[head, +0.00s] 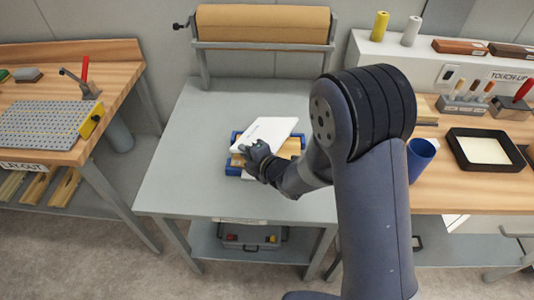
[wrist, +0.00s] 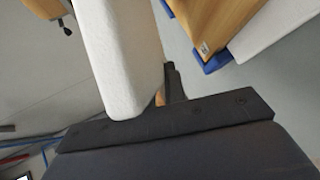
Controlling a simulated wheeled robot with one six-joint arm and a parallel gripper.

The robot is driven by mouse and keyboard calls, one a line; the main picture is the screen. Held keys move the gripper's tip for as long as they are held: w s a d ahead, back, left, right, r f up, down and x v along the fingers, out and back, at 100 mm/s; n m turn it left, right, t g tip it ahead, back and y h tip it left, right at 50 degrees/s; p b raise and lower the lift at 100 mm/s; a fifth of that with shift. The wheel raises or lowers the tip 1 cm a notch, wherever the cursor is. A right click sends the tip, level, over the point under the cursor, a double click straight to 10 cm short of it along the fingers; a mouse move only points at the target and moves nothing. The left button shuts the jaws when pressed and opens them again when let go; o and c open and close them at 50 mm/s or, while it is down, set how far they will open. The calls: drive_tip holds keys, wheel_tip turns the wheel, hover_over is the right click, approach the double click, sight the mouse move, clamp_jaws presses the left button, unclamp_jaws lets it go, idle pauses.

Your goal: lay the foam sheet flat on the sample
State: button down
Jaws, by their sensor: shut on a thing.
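The foam sheet (head: 268,132) is a white slab held tilted above the middle of the grey table. My gripper (head: 257,155) is shut on its near left edge. In the wrist view the foam sheet (wrist: 125,50) rises thick and pale from between the dark fingers of my gripper (wrist: 150,100). The sample (head: 290,148) is a wooden board in a blue-cornered holder under the sheet, partly hidden by it. The sample also shows in the wrist view (wrist: 228,18), apart from the held sheet, with a blue corner (wrist: 215,62) and a white strip beside it.
The grey table (head: 185,175) has free room left and front of the holder. A brown paper roll (head: 262,24) hangs at its back. A wooden bench with a perforated plate (head: 45,125) stands left; another with a black tray (head: 486,150) and blue cup (head: 421,158) stands right.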

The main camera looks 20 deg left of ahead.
drive_tip(key=shift+f+b, duration=1.15)
drive_tip(key=shift+f, duration=0.1)
drive_tip(key=c, duration=1.6)
unclamp_jaws()
drive_tip(key=v, duration=0.8)
drive_tip(key=shift+b, duration=0.4)
